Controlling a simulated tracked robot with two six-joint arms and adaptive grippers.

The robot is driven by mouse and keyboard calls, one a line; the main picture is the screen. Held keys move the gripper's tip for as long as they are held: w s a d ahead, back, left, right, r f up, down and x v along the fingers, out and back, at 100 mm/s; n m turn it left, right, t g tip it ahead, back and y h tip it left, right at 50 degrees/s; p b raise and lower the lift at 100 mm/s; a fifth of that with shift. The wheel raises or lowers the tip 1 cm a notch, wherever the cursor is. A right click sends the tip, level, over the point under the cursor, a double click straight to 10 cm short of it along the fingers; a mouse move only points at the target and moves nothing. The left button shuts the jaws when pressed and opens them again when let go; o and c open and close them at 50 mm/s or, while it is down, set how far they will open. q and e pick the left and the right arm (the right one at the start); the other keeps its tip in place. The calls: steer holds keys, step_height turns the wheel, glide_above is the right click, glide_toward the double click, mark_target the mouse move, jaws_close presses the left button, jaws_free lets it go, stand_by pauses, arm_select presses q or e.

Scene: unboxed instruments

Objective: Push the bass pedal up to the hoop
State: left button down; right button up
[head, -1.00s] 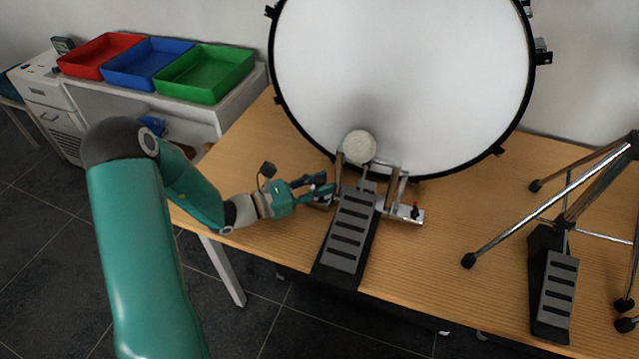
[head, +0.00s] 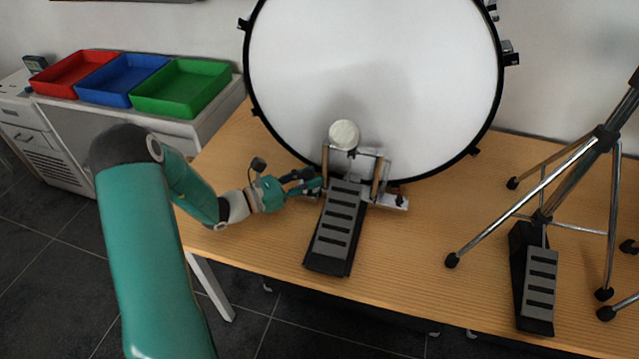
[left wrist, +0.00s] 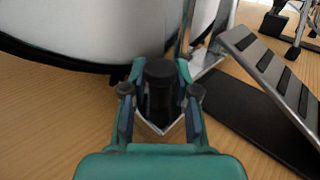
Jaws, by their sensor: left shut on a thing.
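The bass pedal (head: 338,228) stands on the table in front of the bass drum, with its round white beater (head: 344,134) before the drum head. The black hoop (head: 420,180) passes behind the pedal frame; I cannot tell if they touch. My left gripper (head: 317,183) is at the left end of the pedal's base. In the left wrist view my left gripper (left wrist: 158,95) is shut on a dark knob-like part (left wrist: 159,72) there, close to the hoop (left wrist: 60,58). The pedal's footboard (left wrist: 268,72) also shows in that view. My right gripper is out of view.
A second pedal (head: 537,280) and a chrome stand (head: 575,165) with spread legs are on the right of the table (head: 400,265). Red (head: 72,72), blue (head: 121,78) and green (head: 181,88) trays sit on a white cabinet at left.

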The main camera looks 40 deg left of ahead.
arm_select(q)
steer(key=shift+w+a+r, duration=0.1)
steer(key=shift+a+r, duration=0.05)
steer(key=shift+a, duration=0.05)
steer(key=c, duration=0.9)
jaws_free()
steer(key=shift+o, duration=0.2)
steer(key=shift+d, duration=0.1)
steer(key=v, duration=1.2)
